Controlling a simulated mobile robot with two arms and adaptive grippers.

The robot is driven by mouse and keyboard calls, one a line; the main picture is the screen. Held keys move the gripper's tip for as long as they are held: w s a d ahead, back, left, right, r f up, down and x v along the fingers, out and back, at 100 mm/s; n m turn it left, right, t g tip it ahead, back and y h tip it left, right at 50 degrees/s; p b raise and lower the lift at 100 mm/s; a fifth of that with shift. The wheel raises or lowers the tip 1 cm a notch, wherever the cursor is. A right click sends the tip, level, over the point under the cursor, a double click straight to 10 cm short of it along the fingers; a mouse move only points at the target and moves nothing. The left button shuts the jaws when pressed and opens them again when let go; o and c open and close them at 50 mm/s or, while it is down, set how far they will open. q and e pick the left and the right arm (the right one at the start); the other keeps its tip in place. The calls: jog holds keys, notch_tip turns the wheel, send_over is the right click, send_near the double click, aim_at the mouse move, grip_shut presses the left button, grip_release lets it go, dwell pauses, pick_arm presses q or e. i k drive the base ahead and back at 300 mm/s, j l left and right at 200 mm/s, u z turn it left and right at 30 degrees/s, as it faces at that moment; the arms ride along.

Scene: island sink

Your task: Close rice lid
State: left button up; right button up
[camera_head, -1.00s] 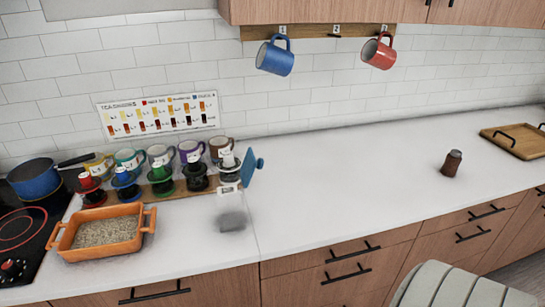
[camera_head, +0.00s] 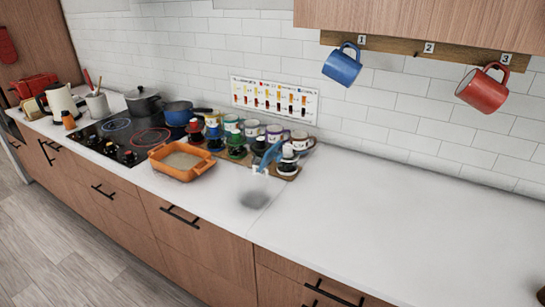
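A blue lid (camera_head: 271,155) stands tilted up on the counter, at the right end of the row of cups. A small white piece (camera_head: 260,170) shows at its lower edge. A grey shadow-like patch (camera_head: 253,199) lies on the counter just in front; I cannot tell whether a clear container stands over it. An orange two-handled dish (camera_head: 182,175) with a pale grainy filling sits to the left, near the cooktop. Neither of my grippers is in view.
Several mugs and coloured drippers (camera_head: 236,148) stand on a wooden board behind the dish. A cooktop (camera_head: 120,137) with a blue pan (camera_head: 180,113) and a dark pot (camera_head: 142,101) is further left. Blue (camera_head: 342,66) and red (camera_head: 484,91) mugs hang above.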

aim_at(270, 154)
jog(key=k+l+z, duration=0.4)
jog(key=l+z, duration=0.15)
jog(key=l, duration=0.15)
jog(key=k+l+z, duration=0.1)
jog(key=l+z, duration=0.2)
